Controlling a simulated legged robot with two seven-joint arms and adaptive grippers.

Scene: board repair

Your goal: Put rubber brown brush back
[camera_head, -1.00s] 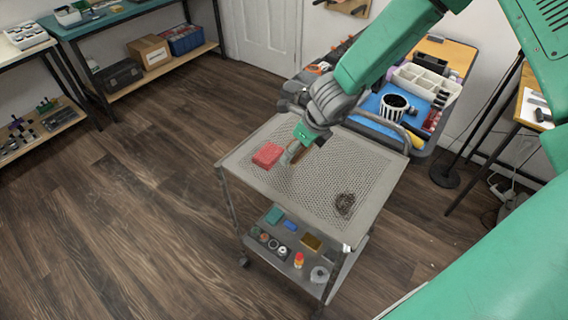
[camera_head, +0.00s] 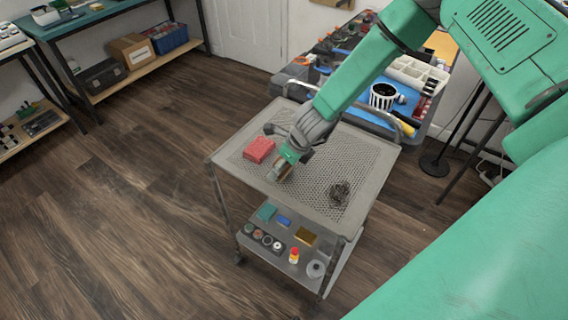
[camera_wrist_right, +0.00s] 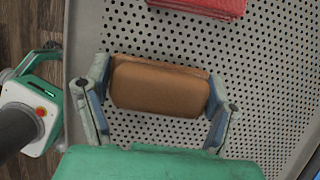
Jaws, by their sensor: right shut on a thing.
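The brown brush (camera_wrist_right: 160,87) shows in the right wrist view as a rounded brown block. It sits crosswise between the two fingers of my right gripper (camera_wrist_right: 160,80), which is shut on its ends. The brush is mostly hidden there by the gripper. I cannot tell whether the brush touches the cart top. My left gripper is not in view.
A dark tangled clump (camera_head: 340,191) lies on the cart's right part. The lower shelf (camera_head: 262,244) holds small jars, bottles and coloured blocks. Behind the cart, a crowded tool bench carries a striped cup (camera_head: 383,97) and a divided white tray (camera_head: 417,75). The cart's middle is clear.

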